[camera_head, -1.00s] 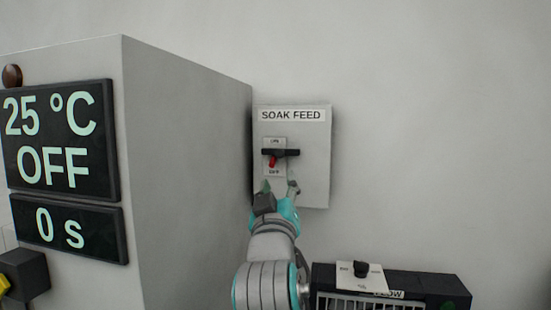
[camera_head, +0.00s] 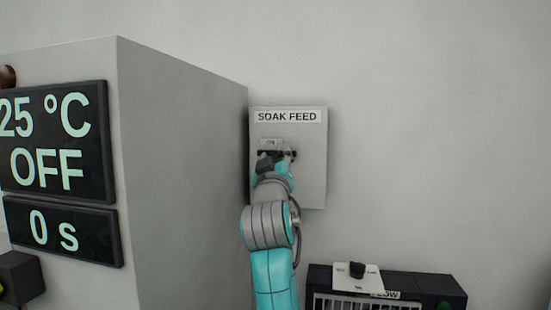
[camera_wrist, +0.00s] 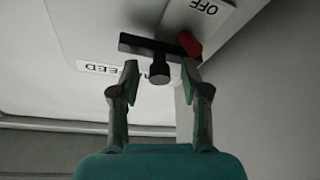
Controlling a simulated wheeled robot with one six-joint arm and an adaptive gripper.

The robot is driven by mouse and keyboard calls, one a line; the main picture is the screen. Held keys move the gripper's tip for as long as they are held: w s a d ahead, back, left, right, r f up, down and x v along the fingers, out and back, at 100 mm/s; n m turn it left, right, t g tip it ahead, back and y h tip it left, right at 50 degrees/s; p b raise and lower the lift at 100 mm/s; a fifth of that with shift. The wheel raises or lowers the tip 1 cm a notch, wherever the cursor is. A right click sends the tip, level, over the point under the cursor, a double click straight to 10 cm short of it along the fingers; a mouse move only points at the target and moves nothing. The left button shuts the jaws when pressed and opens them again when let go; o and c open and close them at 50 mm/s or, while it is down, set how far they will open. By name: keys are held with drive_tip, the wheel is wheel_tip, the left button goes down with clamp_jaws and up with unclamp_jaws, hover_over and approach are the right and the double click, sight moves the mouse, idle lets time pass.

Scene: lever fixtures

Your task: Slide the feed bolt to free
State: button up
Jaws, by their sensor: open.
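The feed bolt is a dark bar (camera_wrist: 136,44) with a round black knob (camera_wrist: 160,74) and a red piece (camera_wrist: 189,44) at one end, on the wall panel marked SOAK FEED (camera_head: 314,170). In the wrist view a label by the red piece reads OFF. My gripper (camera_wrist: 161,78) is open, with one finger on either side of the knob. I cannot tell whether either finger touches it.
A large grey cabinet (camera_head: 185,180) stands close on the left of the panel, with displays (camera_head: 50,140) reading 25 °C, OFF and 0 s. A black box (camera_head: 430,284) with a knob on a white plate is at the lower right. The wall right of the panel is clear.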

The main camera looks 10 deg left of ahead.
drive_tip(key=shift+c, duration=0.2)
clamp_jaws()
approach(311, 158)
drive_tip(key=w+r, duration=0.1)
drive_tip(key=r, duration=0.1)
drive_tip(key=w+a+r, duration=0.1)
drive_tip(key=w+r, duration=0.1)
drive_tip(key=shift+a+r, duration=0.15)
drive_tip(key=shift+r, duration=0.05)
drive_tip(key=shift+o, duration=0.2)
unclamp_jaws()
